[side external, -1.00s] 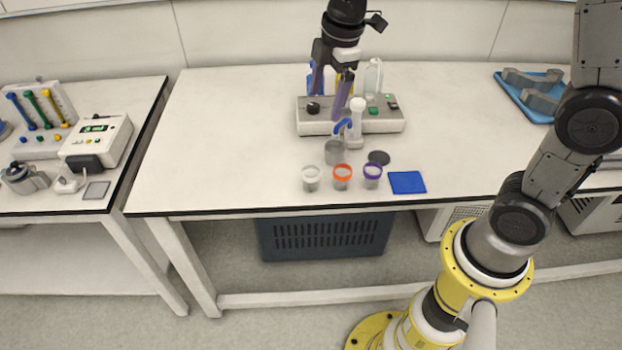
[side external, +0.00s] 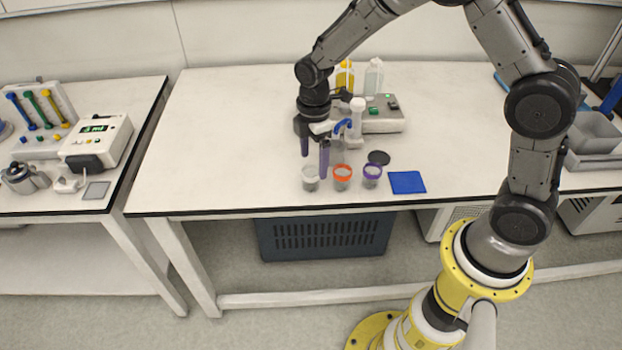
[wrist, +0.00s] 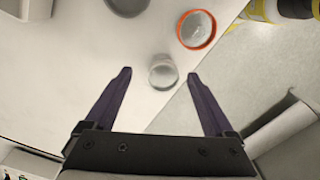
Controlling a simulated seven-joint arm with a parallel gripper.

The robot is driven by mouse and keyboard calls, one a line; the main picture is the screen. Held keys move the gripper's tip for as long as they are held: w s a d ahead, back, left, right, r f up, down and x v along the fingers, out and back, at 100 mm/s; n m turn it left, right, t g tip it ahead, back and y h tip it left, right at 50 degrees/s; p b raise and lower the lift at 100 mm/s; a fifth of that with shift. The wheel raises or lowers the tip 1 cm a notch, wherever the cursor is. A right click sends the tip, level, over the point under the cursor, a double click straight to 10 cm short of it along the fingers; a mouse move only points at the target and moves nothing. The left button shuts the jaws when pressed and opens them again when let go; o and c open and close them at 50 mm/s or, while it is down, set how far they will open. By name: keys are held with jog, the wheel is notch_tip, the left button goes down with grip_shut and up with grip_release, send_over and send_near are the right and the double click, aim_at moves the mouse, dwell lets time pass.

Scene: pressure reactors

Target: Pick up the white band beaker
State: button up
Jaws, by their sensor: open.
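The white band beaker (side external: 310,182) stands upright near the front edge of the bench, the leftmost of three small beakers. My gripper (side external: 314,162) is open, with two purple fingers pointing down just above it; one finger partly covers its rim. In the wrist view the white band beaker (wrist: 163,72) lies between and slightly beyond the tips of my open gripper (wrist: 160,75). The fingers do not appear to be touching it.
The orange band beaker (side external: 342,176) stands close on the right, then the purple band beaker (side external: 372,174). A reactor base (side external: 385,118) is behind. The bench left is clear.

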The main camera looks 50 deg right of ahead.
aim_at(313, 174)
jog(key=shift+s+a+f, duration=0.1)
jog(key=shift+a+f, duration=0.1)
jog(key=shift+f, duration=1.1)
jog(key=shift+s+a+f, duration=0.1)
jog(key=shift+a+f, duration=0.05)
jog(key=shift+f, duration=1.15)
grip_shut()
jog(key=shift+r, duration=0.15)
